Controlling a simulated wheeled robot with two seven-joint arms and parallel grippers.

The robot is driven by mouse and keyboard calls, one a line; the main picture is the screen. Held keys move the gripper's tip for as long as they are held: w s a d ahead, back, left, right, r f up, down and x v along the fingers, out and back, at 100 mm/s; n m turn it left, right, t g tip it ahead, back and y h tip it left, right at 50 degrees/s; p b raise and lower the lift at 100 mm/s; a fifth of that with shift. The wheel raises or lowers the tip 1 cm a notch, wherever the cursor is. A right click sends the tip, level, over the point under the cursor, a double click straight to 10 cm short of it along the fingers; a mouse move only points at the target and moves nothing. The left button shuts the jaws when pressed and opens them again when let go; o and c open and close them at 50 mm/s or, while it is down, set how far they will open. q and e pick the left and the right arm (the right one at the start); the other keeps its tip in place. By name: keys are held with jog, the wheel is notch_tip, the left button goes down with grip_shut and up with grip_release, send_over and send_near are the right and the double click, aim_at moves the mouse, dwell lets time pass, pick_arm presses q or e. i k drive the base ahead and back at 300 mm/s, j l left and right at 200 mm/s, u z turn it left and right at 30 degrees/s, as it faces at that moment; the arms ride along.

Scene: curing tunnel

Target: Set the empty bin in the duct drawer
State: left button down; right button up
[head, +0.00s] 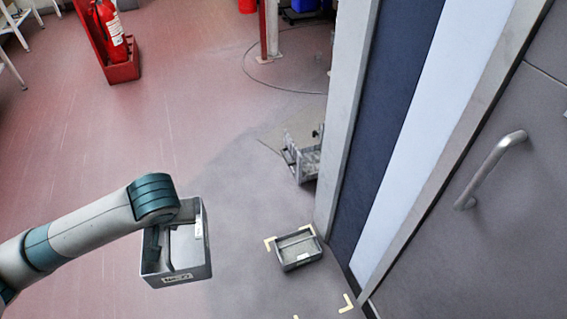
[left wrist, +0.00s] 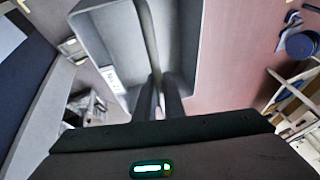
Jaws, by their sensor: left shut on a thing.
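My left gripper (head: 166,240) reaches down into a grey open-topped bin (head: 180,277) with a pale label on its front wall. In the left wrist view the fingers (left wrist: 160,90) are shut on the thin divider or handle across the middle of this bin (left wrist: 105,60), and its visible inside looks empty. The bin appears held above the floor, roughly level. A second, shallow grey bin (head: 299,261) with a label stands on the floor to the right, apart from the held one. I cannot identify the duct drawer in either view. My right gripper is not in view.
Yellow corner marks (head: 346,303) lie on the floor near the second bin. A metal rack or cart (head: 303,162) stands behind it. A grey door with a bar handle (head: 490,170) fills the right. A fire extinguisher (head: 112,30) stands at upper left. The left-middle floor is clear.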

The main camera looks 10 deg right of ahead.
aim_at(313, 164)
jog(key=i+j+u, duration=0.95)
jog(key=i+j+z, duration=0.2)
jog(key=i, duration=0.3)
jog(key=i+z, duration=0.25)
jog(key=i, duration=0.25)
jog(key=i+z, duration=0.25)
jog(key=z, duration=0.2)
jog(key=i+z, duration=0.25)
jog(key=z, duration=0.2)
jog(key=i+j+z, duration=0.15)
jog(key=z, duration=0.3)
jog(key=i+z, duration=0.15)
jog(key=z, duration=0.3)
jog(key=i+z, duration=0.15)
jog(key=z, duration=0.25)
jog(key=i+z, duration=0.2)
jog(key=z, duration=0.25)
jog(key=i+z, duration=0.25)
jog(key=j+z, duration=0.1)
jog(key=z, duration=0.2)
jog(key=i, duration=0.05)
